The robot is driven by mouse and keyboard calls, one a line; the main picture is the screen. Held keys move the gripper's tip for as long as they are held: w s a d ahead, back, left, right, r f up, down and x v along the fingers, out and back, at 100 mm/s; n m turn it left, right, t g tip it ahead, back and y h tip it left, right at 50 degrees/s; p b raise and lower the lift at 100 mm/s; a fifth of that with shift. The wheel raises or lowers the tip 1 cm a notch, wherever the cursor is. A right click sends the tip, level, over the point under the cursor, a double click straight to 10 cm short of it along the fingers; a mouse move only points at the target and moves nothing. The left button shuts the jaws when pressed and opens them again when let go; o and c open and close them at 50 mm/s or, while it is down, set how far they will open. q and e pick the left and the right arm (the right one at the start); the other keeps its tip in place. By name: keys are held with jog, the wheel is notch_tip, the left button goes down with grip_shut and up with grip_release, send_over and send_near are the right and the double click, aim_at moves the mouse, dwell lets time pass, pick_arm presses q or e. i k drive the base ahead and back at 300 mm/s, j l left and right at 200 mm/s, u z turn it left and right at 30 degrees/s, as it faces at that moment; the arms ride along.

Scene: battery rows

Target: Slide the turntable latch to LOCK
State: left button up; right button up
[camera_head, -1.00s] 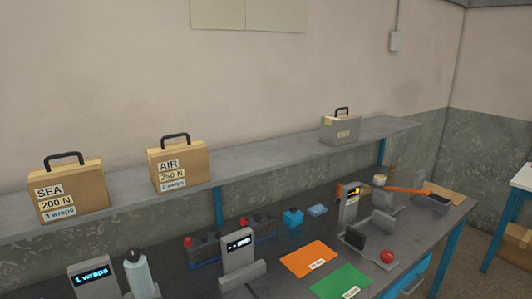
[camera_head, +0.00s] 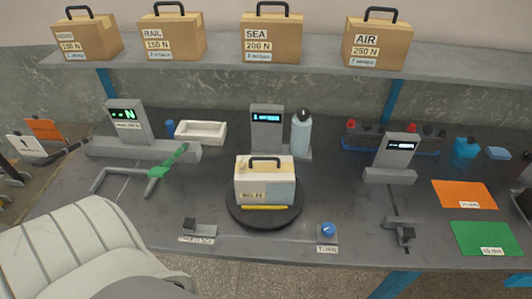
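The turntable (camera_head: 236,214) is a dark round disc at the middle of the bench. A cream and pale grey case (camera_head: 265,184) with a dark handle stands upright on it, and a yellow strip (camera_head: 264,207) lies at its front. A small dark block (camera_head: 190,224), which looks like the latch, sits near the bench's front edge, left of the turntable. It is at the left part of a pale label (camera_head: 197,239), whose print is too small to read surely. Neither gripper is in view.
A blue knob (camera_head: 327,230) labelled TURN is right of the latch. A display post (camera_head: 266,117) and a bottle (camera_head: 301,133) stand behind the turntable. A green-handled fixture (camera_head: 168,162) is at left. Several labelled cases line the shelf (camera_head: 225,66). The front bench strip between latch and knob looks clear.

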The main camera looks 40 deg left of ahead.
aim_at(188, 224)
jog(key=u, duration=2)
